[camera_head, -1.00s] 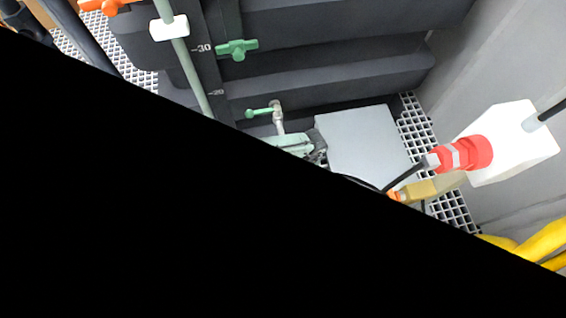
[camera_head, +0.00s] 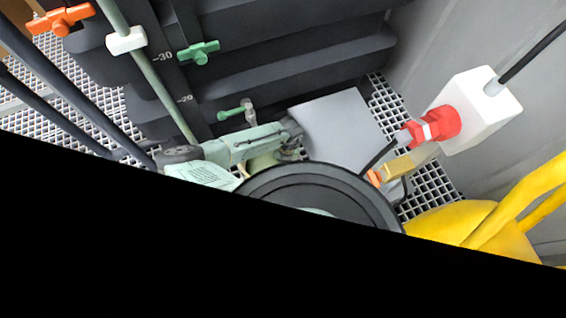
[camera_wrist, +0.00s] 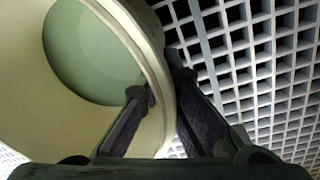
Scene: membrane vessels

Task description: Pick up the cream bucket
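The cream bucket (camera_wrist: 30,85) fills the left of the wrist view, seen from above, with a greenish round area inside it. My gripper (camera_wrist: 161,82) straddles the bucket's wall at the right side of its rim. One finger is inside the bucket and the other is outside, both close against the wall, so it looks shut on it. Neither the bucket nor my gripper can be made out in the head view, where a large black area covers the lower part.
White grating (camera_wrist: 245,65) lies right of the bucket. In the head view, a black round object (camera_head: 325,190), a green valve assembly (camera_head: 250,145), a white box with a red connector (camera_head: 480,110) and a yellow object (camera_head: 470,222) crowd the area. A dark ribbed tank (camera_head: 300,60) stands behind.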

